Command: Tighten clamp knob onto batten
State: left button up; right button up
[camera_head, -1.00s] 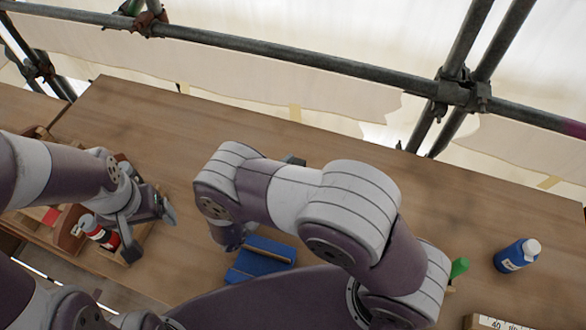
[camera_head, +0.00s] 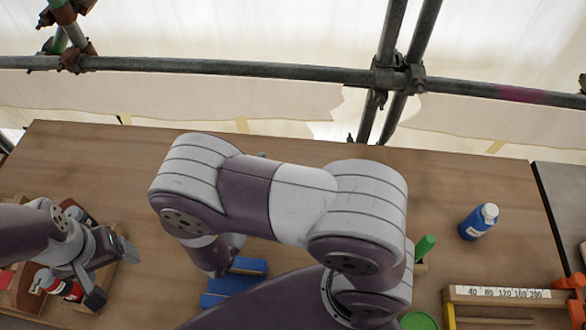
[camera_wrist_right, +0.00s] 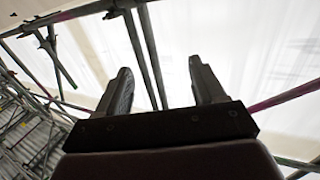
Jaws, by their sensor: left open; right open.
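My left gripper (camera_head: 113,274) is open, above the right edge of a wooden tray (camera_head: 72,318) at the lower left, beside a red and white bottle (camera_head: 62,288). Nothing shows between its fingers. My right arm crosses the middle of the head view and hides its own gripper there. In the right wrist view, my right gripper (camera_wrist_right: 160,70) is open and empty, with pale sheeting and scaffold tubes behind it. No clamp knob is identifiable.
A blue bottle with a white cap (camera_head: 478,222) stands at the right of the wooden table (camera_head: 90,160). A rack with a numbered label (camera_head: 505,293), a green-handled item (camera_head: 425,246) and a green disc (camera_head: 418,321) are nearby. Scaffold tubes (camera_head: 230,68) run behind the table.

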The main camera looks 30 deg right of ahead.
jog(key=s+d+r, duration=0.3)
jog(key=s, duration=0.1)
jog(key=shift+d+r, duration=0.15)
jog(key=shift+d, duration=0.15)
jog(key=w+a+f+n+g+y, duration=0.1)
jog(key=w+a+n+y, duration=0.1)
jog(key=y, duration=0.3)
jog(key=w+a+f+n+g+y, duration=0.1)
jog(key=w+a+n+g+y, duration=0.1)
jog(key=y, duration=0.3)
jog(key=w+a+f+n+g+y, duration=0.1)
jog(key=w+a+n+y, duration=0.2)
jog(key=n+y, duration=0.1)
jog(key=shift+a+f+g+y, duration=0.2)
jog(key=shift+a+g+y, duration=0.1)
jog(key=shift+y, duration=0.6)
jog(key=s+d+r+n+g, duration=0.1)
jog(key=s+d+n+g, duration=0.2)
jog(key=s+d, duration=0.2)
jog(key=s, duration=0.2)
jog(key=shift+s+d+r+n+g+h, duration=0.3)
jog(key=shift+s+d+r+g+h, duration=0.05)
jog(key=shift+g+h, duration=0.05)
